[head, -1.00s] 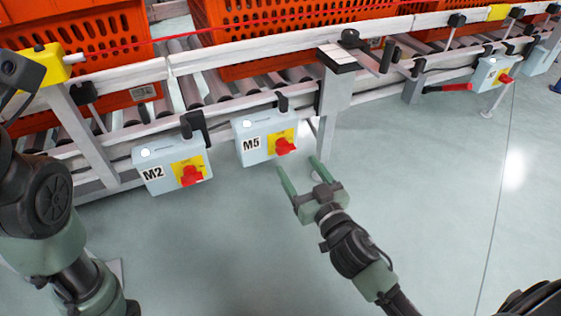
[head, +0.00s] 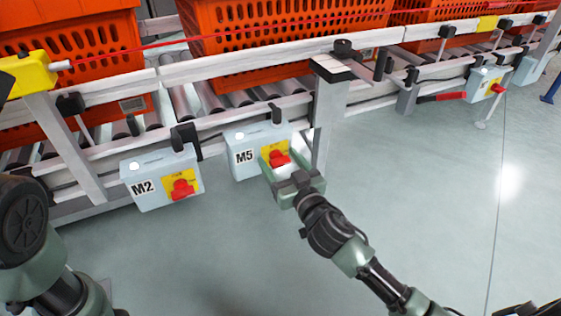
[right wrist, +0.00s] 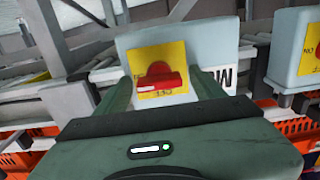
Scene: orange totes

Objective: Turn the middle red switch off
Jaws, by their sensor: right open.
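The M5 box (head: 246,158) hangs on the conveyor frame and has a red switch (head: 278,158) on a yellow plate. It is the middle of three boxes whose red switches show clearly. My right gripper (head: 284,160) is open at this switch, one finger on each side. In the right wrist view the red switch (right wrist: 160,82) lies between the open fingers, its handle bar across the picture. Contact between fingers and handle cannot be told. My left arm shows at the left edge in the head view; its gripper is out of view.
The M2 box (head: 150,190) with its red switch (head: 181,189) hangs to the left. Another switch box (head: 486,80) is far right. Orange totes (head: 255,38) stand on the rollers. A frame post (head: 327,115) is just right of M5. The floor in front is clear.

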